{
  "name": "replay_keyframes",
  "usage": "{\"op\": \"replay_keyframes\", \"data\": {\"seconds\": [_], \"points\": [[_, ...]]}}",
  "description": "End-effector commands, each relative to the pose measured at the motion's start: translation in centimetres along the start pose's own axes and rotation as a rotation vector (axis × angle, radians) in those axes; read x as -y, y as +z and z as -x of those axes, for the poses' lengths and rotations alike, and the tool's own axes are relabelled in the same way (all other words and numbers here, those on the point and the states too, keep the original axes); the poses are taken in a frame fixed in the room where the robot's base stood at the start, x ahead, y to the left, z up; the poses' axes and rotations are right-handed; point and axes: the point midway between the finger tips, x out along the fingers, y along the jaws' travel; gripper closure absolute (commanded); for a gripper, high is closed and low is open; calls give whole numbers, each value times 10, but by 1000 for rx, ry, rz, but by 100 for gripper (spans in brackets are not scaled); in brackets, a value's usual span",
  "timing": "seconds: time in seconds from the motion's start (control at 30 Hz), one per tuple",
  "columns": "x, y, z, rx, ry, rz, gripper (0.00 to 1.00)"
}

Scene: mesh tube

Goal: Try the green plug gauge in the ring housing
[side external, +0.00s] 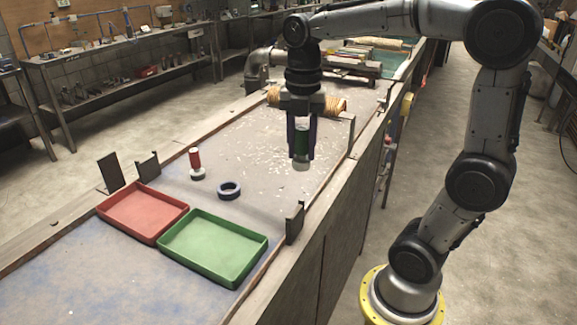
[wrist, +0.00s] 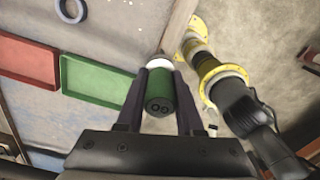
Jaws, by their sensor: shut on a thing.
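My gripper (side external: 301,145) is shut on the green plug gauge (side external: 302,143), which is upright with its pale end pointing down, held above the bench. In the wrist view the green gauge (wrist: 161,97) sits between the two dark fingers. The ring housing (side external: 229,190) is a dark ring lying flat on the bench, to the left of and below my gripper. It also shows in the wrist view (wrist: 62,12) at the top left. Its bore looks empty. A red plug gauge (side external: 195,160) stands on the bench left of the ring.
A red tray (side external: 181,214) and a green tray (side external: 262,246) lie side by side at the front of the bench, both empty. Small dark upright brackets (side external: 294,222) stand along the bench edges. The bench between gripper and ring is clear.

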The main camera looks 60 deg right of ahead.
Motion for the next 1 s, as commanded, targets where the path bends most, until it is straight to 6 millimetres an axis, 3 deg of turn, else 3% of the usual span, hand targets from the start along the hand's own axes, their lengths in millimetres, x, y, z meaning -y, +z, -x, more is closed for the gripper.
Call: {"op": "replay_keyframes", "data": {"seconds": [0.03,0.27,0.4,0.6,0.8,1.0], "points": [[-18,8,5,0,0,-8,100],[-92,39,9,-1,-2,-38,100],[-136,54,-3,-1,-3,-44,100],[-185,66,-35,-1,-3,-33,100],[-201,66,-64,0,0,-18,100],[-202,64,-76,0,0,-14,100]]}}
